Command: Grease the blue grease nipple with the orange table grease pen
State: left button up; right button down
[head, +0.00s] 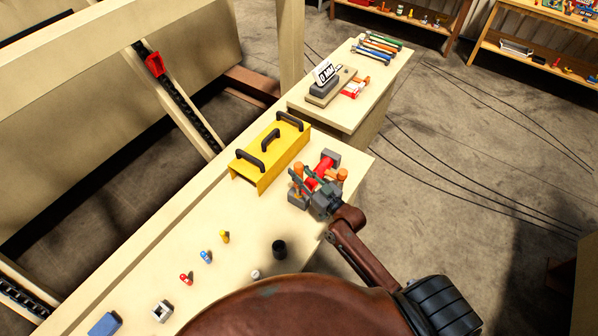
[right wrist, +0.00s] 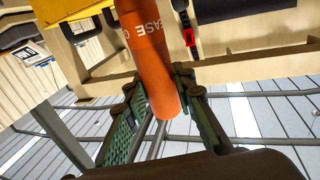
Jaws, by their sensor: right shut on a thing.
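The blue grease nipple (head: 206,257) stands on the light bench, between a red nipple (head: 186,279) and a yellow nipple (head: 224,237). My right gripper (head: 318,188) is at the bench's right edge, well to the right of the nipples. In the right wrist view it is shut on the orange grease pen (right wrist: 152,50), a smooth cylinder with partly visible lettering between the two fingers. In the head view, the gripper and nearby orange and red parts overlap, so the held pen's outline is unclear there. My left gripper is out of view.
A yellow cover with black handles (head: 270,151) stands behind the nipples. A red part with grey ends (head: 326,164) lies beside my right gripper. Bench between nipples and gripper is mostly clear.

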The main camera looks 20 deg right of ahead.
aim_at(298, 165)
jog(key=shift+r, duration=0.25)
jog(key=shift+r+p, duration=2.15)
jog(key=shift+r, duration=0.25)
jog(key=shift+w+a, duration=0.1)
jog(key=shift+a, duration=0.15)
jog(key=shift+r+p, duration=0.1)
jog(key=shift+p, duration=0.2)
